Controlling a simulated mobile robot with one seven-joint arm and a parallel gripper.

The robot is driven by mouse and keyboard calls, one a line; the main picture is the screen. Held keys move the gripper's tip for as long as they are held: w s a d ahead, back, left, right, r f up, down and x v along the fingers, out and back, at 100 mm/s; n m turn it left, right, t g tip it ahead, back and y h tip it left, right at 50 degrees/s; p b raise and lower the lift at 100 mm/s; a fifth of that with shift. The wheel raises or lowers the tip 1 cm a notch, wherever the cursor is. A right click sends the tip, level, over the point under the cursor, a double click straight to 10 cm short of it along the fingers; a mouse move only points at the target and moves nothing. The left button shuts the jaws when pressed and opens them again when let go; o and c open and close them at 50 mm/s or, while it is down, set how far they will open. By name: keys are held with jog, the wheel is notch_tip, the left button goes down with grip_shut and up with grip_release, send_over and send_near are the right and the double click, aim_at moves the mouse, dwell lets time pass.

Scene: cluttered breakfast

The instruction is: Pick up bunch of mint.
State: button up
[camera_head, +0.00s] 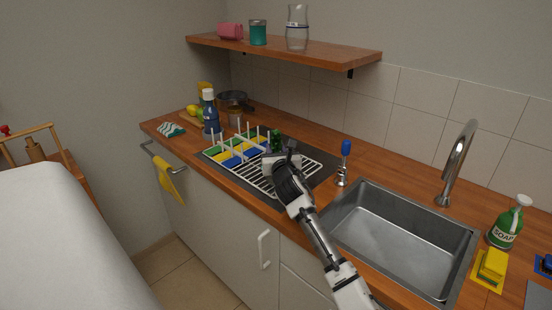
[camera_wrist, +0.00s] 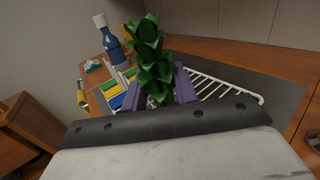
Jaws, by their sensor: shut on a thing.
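The bunch of mint (camera_wrist: 152,58) is a green leafy bundle, upright in the middle of the wrist view. My gripper (camera_wrist: 153,92) is shut on its lower part, with a purple finger on each side. In the head view the mint (camera_head: 276,140) shows as a small dark green piece just beyond my gripper (camera_head: 272,156), which is over the white dish rack. The lower end of the mint is hidden behind the gripper body in the wrist view.
The dish rack (camera_head: 312,168) holds several coloured pieces and upright pegs. A blue bottle (camera_head: 210,117) stands to the left. A blue-handled brush (camera_head: 345,150) stands to the right, beside the sink (camera_head: 400,238). A wooden shelf (camera_head: 330,53) hangs above the counter.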

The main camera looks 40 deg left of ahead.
jog(key=shift+r, duration=0.1)
jog(key=shift+c, duration=0.2)
notch_tip(320, 180, up, 20)
jog(key=b, duration=0.3)
dwell(0.5)
